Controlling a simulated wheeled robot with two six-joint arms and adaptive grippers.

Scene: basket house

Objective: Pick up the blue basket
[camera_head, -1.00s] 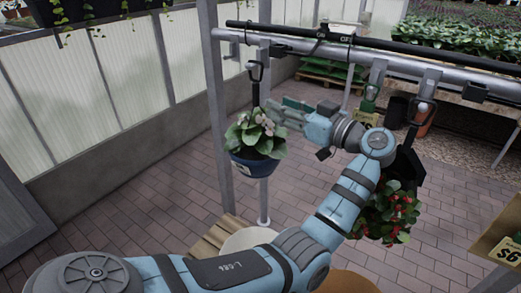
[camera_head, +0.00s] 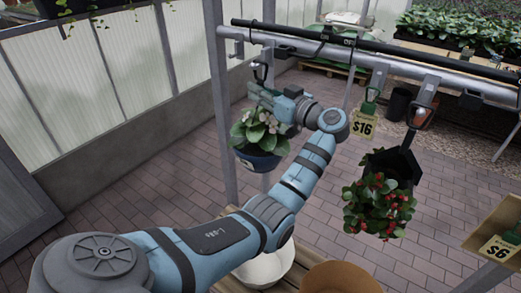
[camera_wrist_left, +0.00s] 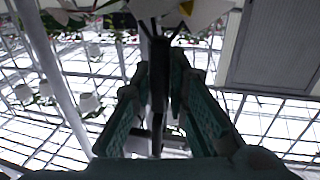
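The blue basket (camera_head: 257,160) hangs from the rail at the centre left, with pale pink flowers and green leaves above its rim. A dark hanger runs up from it to a hook on the rail. My left gripper (camera_head: 285,108) is at this hanger, above the flowers and below the rail. In the left wrist view, the teal fingers of my left gripper (camera_wrist_left: 160,85) stand on both sides of the dark hanger (camera_wrist_left: 158,75). Whether they press on it is not clear. Petals show at the top of that view. My right gripper is not in view.
A black basket with red flowers (camera_head: 380,205) hangs to the right, near a $16 sign (camera_head: 363,126). The metal rail (camera_head: 390,62) runs just above my left gripper, with an upright post (camera_head: 217,100) at the left. A white pot (camera_head: 266,265) and a brown pot (camera_head: 340,277) stand below.

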